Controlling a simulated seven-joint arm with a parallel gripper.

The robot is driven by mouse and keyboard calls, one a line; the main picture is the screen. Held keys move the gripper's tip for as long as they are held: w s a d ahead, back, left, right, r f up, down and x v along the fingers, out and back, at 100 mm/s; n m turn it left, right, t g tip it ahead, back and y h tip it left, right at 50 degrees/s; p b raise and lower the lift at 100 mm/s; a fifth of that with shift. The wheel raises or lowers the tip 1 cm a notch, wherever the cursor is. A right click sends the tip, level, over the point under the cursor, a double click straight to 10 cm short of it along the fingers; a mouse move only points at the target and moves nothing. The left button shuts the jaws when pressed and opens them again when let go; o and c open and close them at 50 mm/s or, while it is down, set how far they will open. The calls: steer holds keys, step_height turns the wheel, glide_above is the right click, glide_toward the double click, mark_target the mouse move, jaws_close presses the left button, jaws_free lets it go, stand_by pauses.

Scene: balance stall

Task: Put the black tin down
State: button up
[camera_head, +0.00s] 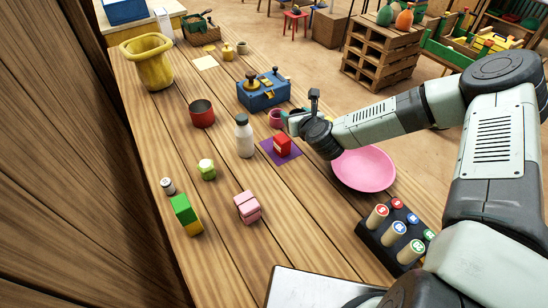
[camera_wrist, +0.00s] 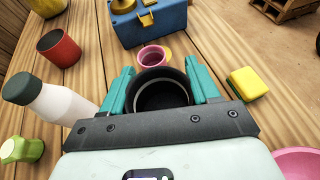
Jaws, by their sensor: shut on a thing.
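The black tin (camera_wrist: 162,96) is between the two teal fingers of my gripper (camera_wrist: 159,70) in the wrist view, with its round open top towards the camera. The fingers are shut on its sides. In the head view my gripper (camera_head: 297,117) is over the middle of the table, beside the pink cup; the tin cannot be clearly made out there. The pink cup (camera_wrist: 152,57) shows just beyond the tin in the wrist view. I cannot tell how high the tin is above the wood.
Around my gripper stand the blue box (camera_head: 263,92), pink cup (camera_head: 275,118), white bottle (camera_head: 244,137), red box (camera_head: 282,145) on a purple mat (camera_head: 268,151), and pink plate (camera_head: 363,170). A yellow block (camera_wrist: 248,83) is right of the tin. Bare wood (camera_head: 205,130) lies further left.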

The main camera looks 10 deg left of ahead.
steer(key=s+a+n+g+y, duration=0.25)
steer(key=s+a, duration=0.55)
steer(key=s, duration=0.4)
steer(key=shift+n+y, duration=0.25)
steer(key=shift+n, duration=0.1)
steer(key=f, duration=0.4)
steer(key=shift+s+a+f, duration=0.35)
steer(key=shift+f, duration=2.35)
steer(key=shift+f, duration=0.1)
steer(key=o, duration=1)
steer(key=shift+o, duration=0.2)
steer(key=v, duration=1.2)
